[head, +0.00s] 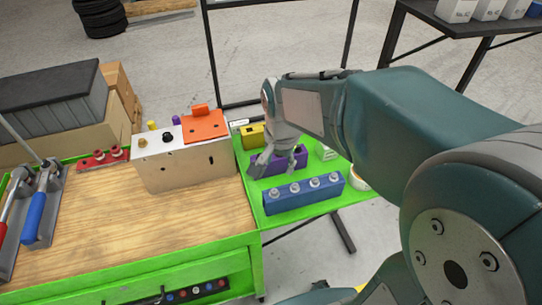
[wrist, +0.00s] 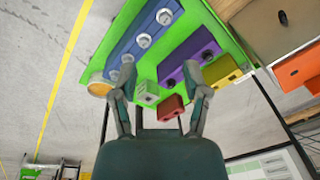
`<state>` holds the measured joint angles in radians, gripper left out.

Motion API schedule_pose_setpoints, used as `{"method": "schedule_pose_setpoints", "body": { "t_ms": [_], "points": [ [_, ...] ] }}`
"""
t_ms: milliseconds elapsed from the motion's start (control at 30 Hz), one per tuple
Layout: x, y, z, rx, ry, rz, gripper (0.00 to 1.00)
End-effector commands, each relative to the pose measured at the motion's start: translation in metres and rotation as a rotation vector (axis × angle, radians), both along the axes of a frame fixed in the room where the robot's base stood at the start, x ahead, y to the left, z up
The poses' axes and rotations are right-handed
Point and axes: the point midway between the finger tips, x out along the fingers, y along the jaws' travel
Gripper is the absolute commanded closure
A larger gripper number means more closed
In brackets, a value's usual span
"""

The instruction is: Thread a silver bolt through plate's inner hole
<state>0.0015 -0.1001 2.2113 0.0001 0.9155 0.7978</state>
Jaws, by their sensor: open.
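Silver bolts stand heads up in a row on a long blue block (head: 303,195) on the green side shelf; the blue block is also in the wrist view (wrist: 128,50). The metal chassis box (head: 190,168) stands on the wooden bench top, left of the shelf. An orange plate (head: 205,127) lies on its top; its inner hole cannot be made out. My gripper (head: 276,166) is open and empty, fingers pointing down over the shelf near the purple block (head: 290,160). In the wrist view my gripper (wrist: 158,80) has its fingers wide apart with nothing between them.
A yellow block (head: 251,137) stands behind the purple one. A red block (wrist: 171,107) and a small whitish block (wrist: 147,92) show in the wrist view. Clamps with red and blue handles (head: 35,215) stand at the bench's left. The bench's front middle is bare.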

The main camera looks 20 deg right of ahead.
Motion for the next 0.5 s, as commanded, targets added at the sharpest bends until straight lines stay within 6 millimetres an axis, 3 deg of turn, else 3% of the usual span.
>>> {"method": "schedule_pose_setpoints", "body": {
  "t_ms": [33, 200, 500],
  "points": [
    [0.009, 0.000, -0.012, 0.005, 0.035, -0.056, 0.40],
    [0.027, 0.000, -0.038, 0.014, 0.100, -0.206, 0.40],
    [0.031, 0.000, -0.056, 0.014, 0.118, -0.250, 0.40]
  ]
}}
